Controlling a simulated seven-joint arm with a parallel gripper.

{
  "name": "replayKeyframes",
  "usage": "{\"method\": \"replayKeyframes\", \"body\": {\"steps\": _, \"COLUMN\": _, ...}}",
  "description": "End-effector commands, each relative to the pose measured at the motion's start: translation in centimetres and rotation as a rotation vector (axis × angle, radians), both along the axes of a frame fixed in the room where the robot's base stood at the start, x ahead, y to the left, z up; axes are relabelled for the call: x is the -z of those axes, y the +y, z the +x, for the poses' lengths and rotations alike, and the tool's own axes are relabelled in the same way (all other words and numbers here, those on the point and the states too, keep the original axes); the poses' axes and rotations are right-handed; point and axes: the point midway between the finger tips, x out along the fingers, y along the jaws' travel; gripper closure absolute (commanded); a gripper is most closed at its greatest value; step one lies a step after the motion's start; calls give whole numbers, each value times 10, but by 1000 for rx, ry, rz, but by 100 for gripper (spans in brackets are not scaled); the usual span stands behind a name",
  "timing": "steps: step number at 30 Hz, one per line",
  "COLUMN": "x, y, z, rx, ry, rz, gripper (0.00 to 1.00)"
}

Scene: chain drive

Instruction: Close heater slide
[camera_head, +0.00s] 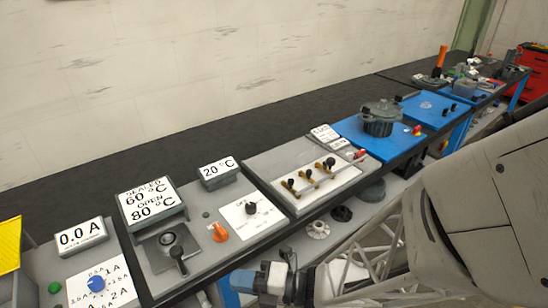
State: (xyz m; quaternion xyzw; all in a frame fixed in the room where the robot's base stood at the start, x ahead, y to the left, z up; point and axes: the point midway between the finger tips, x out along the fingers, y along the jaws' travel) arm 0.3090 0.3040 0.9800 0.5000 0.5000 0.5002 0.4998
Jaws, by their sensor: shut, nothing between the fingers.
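The heater unit (150,207) stands on the left part of the bench. Its sign reads "SEALED 60 °C, OPEN 80 °C". In front of the sign is a grey slide plate (152,258) with a dark round part (167,239) and an upright black-knobbed handle (177,252). I cannot tell from this view how far the slide is open. My gripper (244,281) is at the bottom middle, in front of the bench edge and to the right of the heater. It is apart from the handle, shut and empty; its fingertips are small and hard to make out.
Left is a panel with a blue knob (96,284) and a "0.0 A" display (82,236). Right of the heater are an orange knob (220,233), a "20 °C" display (218,173) and a valve panel (318,184). A pot (380,118) stands further back. My arm covers the lower right.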

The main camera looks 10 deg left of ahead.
Motion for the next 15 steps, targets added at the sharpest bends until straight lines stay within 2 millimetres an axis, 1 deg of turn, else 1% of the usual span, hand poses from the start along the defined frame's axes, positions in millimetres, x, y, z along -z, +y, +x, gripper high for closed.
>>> {"method": "replayKeyframes", "body": {"steps": 15, "x": 0, "y": 32, "z": 0, "rx": -2, "ry": 0, "rz": 0, "gripper": 100}}
